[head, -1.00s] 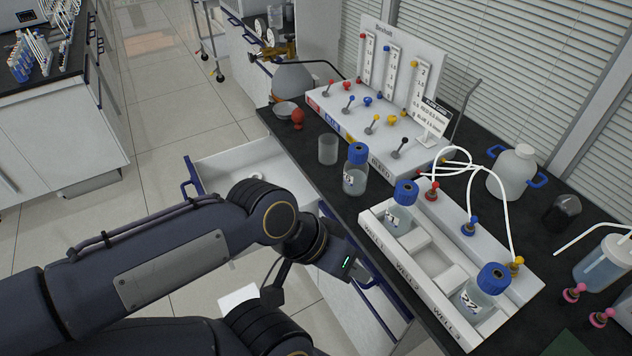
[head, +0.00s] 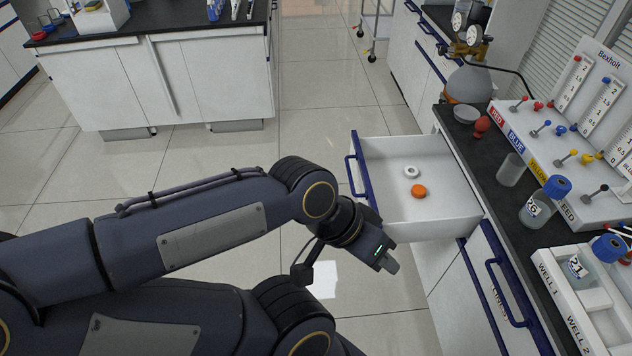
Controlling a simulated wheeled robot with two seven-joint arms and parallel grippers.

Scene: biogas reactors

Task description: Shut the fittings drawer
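The fittings drawer (head: 440,211) stands pulled out from the bench on the right in the head view. It is white inside, with a blue handle (head: 360,182) along its outer front. An orange fitting (head: 418,191) and a white ring-like fitting (head: 411,172) lie in it. My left gripper (head: 391,266) is in front of the drawer's near side, lower in the picture, apart from the handle. Its fingers look close together, but the small end view does not show whether they are open. My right gripper is not in view.
The bench top (head: 480,160) carries a glass beaker (head: 510,170), a blue-capped bottle (head: 541,204) and a white well rack (head: 565,310). A closed cabinet with a blue handle (head: 505,290) is below.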

